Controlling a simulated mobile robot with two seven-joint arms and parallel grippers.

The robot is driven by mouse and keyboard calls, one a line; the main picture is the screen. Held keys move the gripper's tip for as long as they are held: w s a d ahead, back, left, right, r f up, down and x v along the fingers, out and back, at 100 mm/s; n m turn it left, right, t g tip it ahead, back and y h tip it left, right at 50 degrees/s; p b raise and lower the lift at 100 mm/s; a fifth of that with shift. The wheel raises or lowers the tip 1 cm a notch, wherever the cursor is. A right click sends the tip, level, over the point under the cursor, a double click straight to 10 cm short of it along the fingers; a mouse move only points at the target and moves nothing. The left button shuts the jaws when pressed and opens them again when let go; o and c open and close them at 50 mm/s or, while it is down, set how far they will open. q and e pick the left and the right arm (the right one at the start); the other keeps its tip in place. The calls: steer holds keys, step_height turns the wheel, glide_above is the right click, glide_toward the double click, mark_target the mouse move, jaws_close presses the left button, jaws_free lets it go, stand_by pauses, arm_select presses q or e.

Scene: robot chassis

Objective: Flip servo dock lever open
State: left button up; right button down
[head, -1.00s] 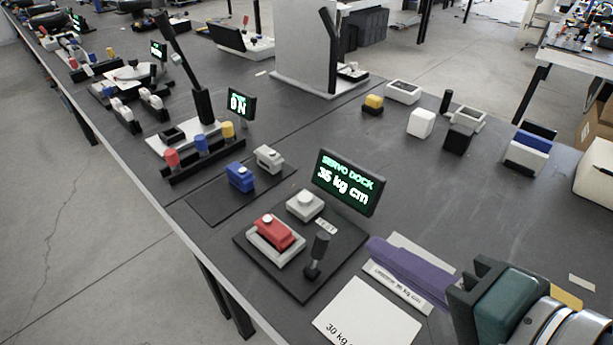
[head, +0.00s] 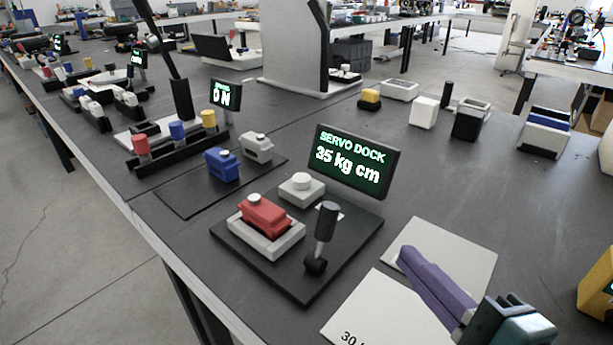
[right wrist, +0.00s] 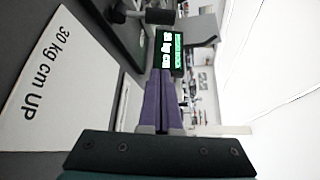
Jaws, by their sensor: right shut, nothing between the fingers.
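The servo dock is a black base plate (head: 262,272) with a red servo (head: 264,214) in a light-grey tray. Its lever (head: 326,222) has a black handle, stands nearly upright and leans slightly right at the front right of the plate. The lever's black handle also shows at the top of the right wrist view (right wrist: 160,16). The dock display (head: 352,162) reads "SERVO DOCK 35 kg cm". My right gripper (head: 407,254), with purple fingers, is shut and empty, to the right of the lever and apart from it. Its fingers point toward the display in the right wrist view (right wrist: 163,75). My left gripper is not in view.
White cards (head: 374,318) lie right of the dock; one reads "30 kg cm UP" in the wrist view (right wrist: 45,78). A light-grey button block (head: 301,187) sits behind the red servo. Blue (head: 222,164) and grey (head: 257,147) servos stand further left.

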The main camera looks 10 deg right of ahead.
mark_target(333, 224)
steer(key=b+x, duration=0.2)
steer(key=x, duration=0.7)
steer(key=shift+w+f, duration=0.15)
steer(key=shift+w, duration=0.25)
steer(key=a, duration=0.1)
steer(key=a+p, duration=0.1)
steer(key=s+a+r, duration=0.1)
steer(key=shift+r+p, duration=0.15)
steer(key=shift+p, duration=0.15)
steer(key=shift+s+a, duration=0.1)
steer(key=shift+a, duration=0.2)
steer(key=shift+s+a, duration=0.1)
steer(key=shift+a, duration=0.05)
steer(key=shift+s+a+r+n+t+b, duration=0.15)
steer(key=shift+s+a+n+t+b, duration=0.05)
steer(key=shift+n+t+b, duration=0.4)
steer(key=s+a+n+t+b, duration=0.1)
steer(key=n+b, duration=0.1)
steer(key=b, duration=0.1)
steer(key=shift+a, duration=0.2)
steer(key=n+t+b, duration=0.1)
steer(key=s+a+n+t+b, duration=0.1)
steer(key=n, duration=0.1)
steer(key=shift+a+r+b, duration=0.15)
steer(key=shift+a+b, duration=0.05)
steer(key=shift+b, duration=0.2)
steer(key=shift+s+a+n+y, duration=0.1)
steer(key=shift+s+n+y, duration=0.05)
steer(key=shift+n+y, duration=0.2)
